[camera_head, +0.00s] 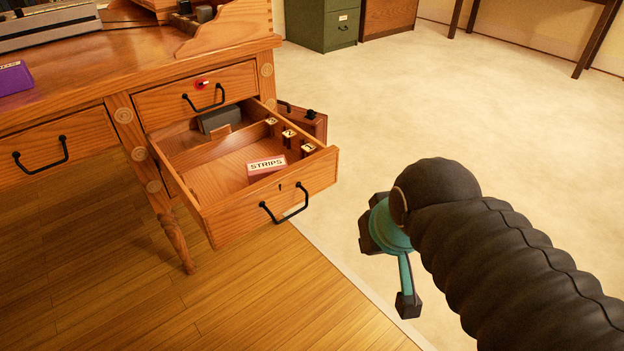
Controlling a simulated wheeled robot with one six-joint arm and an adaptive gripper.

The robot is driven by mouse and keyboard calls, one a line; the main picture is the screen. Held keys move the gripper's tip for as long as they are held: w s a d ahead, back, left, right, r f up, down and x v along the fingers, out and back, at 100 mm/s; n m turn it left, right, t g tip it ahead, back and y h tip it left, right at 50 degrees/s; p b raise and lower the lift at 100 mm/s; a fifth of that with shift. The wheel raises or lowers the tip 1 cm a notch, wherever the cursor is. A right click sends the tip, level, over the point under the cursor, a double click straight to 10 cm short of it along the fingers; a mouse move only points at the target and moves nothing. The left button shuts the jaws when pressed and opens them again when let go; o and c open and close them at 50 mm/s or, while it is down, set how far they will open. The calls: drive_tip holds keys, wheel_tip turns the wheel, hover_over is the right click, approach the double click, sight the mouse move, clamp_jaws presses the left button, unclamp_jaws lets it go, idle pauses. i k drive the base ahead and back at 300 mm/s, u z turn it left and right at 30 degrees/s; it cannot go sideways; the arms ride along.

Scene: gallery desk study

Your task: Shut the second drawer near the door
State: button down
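The wooden desk (85,85) has its second drawer (262,211) down on the right side pulled well out. A black bar handle (286,207) is on the drawer's front. Inside lie a red and white box marked STRIPS (267,168), a dark grey item (220,120) at the back and several small labelled pieces along the right side. My gripper (388,270) is right of and in front of the drawer, apart from the handle. Its dark fingertips look spread with nothing between them; my arm hides part of it.
The upper drawer (176,104) with a red tag and the left drawer (25,140) are shut. A brown case (312,124) stands behind the open drawer. A green cabinet (325,25) is at the back. Pale floor (400,110) to the right is clear.

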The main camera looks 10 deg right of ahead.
sight(217, 194)
drive_tip(key=z, duration=0.4)
drive_tip(key=k, duration=0.9)
drive_tip(key=u, duration=1.3)
